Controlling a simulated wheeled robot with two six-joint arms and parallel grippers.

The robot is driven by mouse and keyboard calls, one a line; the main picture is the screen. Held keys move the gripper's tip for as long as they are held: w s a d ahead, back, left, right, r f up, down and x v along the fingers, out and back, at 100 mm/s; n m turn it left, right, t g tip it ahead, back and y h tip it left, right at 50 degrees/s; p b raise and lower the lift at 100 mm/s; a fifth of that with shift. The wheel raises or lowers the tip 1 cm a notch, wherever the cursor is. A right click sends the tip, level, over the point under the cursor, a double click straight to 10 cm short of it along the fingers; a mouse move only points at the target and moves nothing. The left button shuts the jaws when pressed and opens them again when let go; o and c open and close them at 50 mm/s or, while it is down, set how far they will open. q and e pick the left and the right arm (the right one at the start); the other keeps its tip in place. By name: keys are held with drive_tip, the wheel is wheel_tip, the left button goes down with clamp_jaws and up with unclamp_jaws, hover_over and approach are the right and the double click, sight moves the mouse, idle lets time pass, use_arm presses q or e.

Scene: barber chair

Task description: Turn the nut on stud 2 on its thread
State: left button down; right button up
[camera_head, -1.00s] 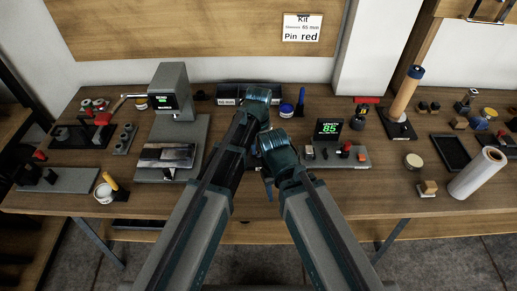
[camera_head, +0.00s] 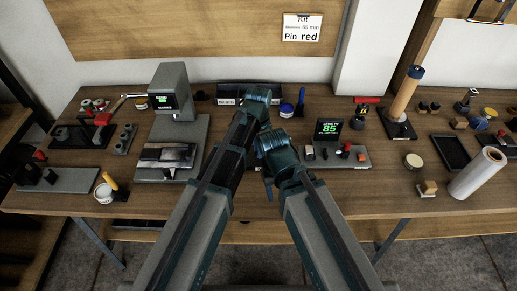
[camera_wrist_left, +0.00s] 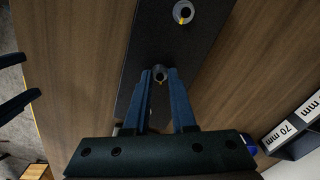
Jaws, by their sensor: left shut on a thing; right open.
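In the left wrist view a dark plate lies on the wooden bench, its bare face beside the studs (camera_wrist_left: 165,40). My left gripper (camera_wrist_left: 160,76) is shut on a small grey nut (camera_wrist_left: 160,72), which shows between the fingertips over the plate. A second round grey nut or stud end (camera_wrist_left: 183,12) with a yellow mark sits farther along the plate, apart from my fingers. No stud numbers are readable. My right gripper (camera_wrist_left: 32,76) shows two separated dark fingers at the left edge, open and apart from the plate. In the head view my wrists hide the plate and most fingers.
In the head view a grey press (camera_head: 172,92) stands left of my arms, and a display reading 85 (camera_head: 328,129) stands right. Bare bench lies around (camera_head: 385,180).

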use_arm(q)
drive_tip(key=m, duration=0.5)
drive_tip(key=shift+m, duration=0.3)
idle(0.5)
drive_tip(key=c, duration=0.7)
unclamp_jaws()
drive_tip(key=shift+c, duration=0.2)
drive_tip(key=shift+r, duration=0.15)
use_arm(e)
drive_tip(key=shift+r, duration=0.2)
use_arm(q)
wheel_tip(320, 180, up, 14)
drive_tip(key=p, duration=1.4)
drive_tip(key=shift+f, duration=0.2)
use_arm(e)
wheel_tip(320, 180, up, 14)
drive_tip(key=shift+f, duration=0.25)
